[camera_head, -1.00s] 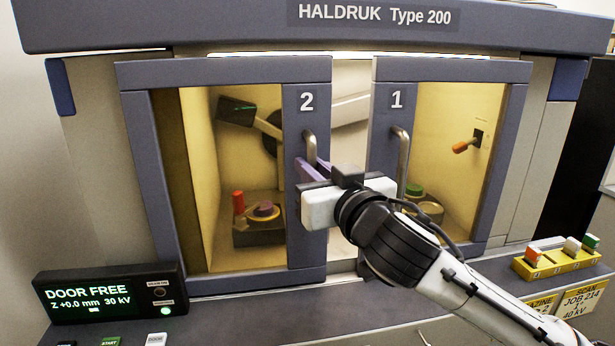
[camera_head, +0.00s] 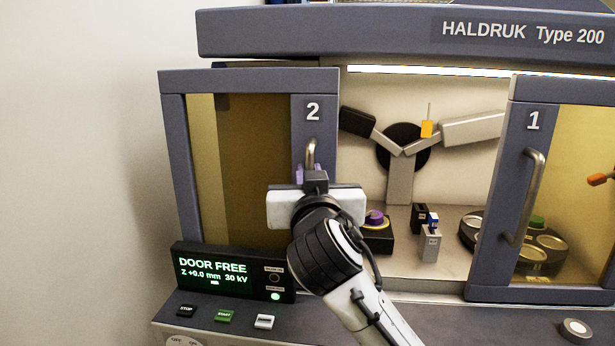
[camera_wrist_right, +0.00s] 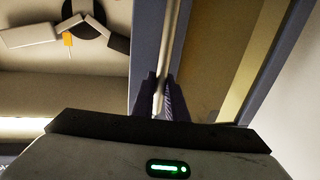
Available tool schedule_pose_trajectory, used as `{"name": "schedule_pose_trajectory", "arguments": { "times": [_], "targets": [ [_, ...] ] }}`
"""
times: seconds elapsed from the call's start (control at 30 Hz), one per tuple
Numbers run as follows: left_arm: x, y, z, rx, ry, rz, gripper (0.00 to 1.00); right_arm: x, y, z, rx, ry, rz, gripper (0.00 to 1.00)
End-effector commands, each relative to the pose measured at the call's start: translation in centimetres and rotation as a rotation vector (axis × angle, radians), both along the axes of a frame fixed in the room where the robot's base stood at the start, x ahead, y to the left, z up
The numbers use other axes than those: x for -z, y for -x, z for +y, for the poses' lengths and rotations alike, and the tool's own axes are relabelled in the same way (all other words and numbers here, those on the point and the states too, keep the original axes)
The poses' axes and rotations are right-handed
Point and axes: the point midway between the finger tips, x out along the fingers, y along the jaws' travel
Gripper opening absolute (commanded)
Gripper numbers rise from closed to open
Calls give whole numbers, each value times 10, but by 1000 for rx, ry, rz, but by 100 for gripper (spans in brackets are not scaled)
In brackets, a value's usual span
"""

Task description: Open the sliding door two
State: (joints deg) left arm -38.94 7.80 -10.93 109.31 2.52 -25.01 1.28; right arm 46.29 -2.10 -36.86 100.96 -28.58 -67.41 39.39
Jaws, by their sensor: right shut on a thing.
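Sliding door two (camera_head: 312,170) has a blue-grey frame, a yellowish pane and the number 2. It stands at the left of the cabinet in the head view, with a wide opening to its right. Its metal bar handle (camera_head: 311,150) is partly hidden by my right gripper (camera_head: 306,174). The right gripper is shut on this handle; in the right wrist view its purple fingers (camera_wrist_right: 160,97) lie on both sides of the bar (camera_wrist_right: 170,50). My left gripper is not in view.
Door one (camera_head: 522,190) stands at the right with its own handle (camera_head: 527,195). Through the opening I see a three-armed holder (camera_head: 401,148), a dark block with a purple knob (camera_head: 375,218) and a round tray (camera_head: 475,232). A display (camera_head: 222,272) reads DOOR FREE.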

Motion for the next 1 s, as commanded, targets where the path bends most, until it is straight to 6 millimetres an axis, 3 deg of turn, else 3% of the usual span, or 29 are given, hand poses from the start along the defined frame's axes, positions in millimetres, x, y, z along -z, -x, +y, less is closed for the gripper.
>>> {"name": "schedule_pose_trajectory", "arguments": {
  "times": [0.37, 0.4, 0.5, 0.83, 1.0],
  "targets": [
    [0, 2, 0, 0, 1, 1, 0, -1, -1, 1, 1, 1, -2, 0],
    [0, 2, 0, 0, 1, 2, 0, -1, -1, 1, 1, 1, -2, 17],
    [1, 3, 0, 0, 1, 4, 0, -1, -1, 1, 1, 1, -2, 31],
    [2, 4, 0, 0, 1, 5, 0, 0, 2, 1, 1, 0, -2, 31],
    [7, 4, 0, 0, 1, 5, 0, 1, 25, 2, -2, -3, -1, 31]
  ]
}}
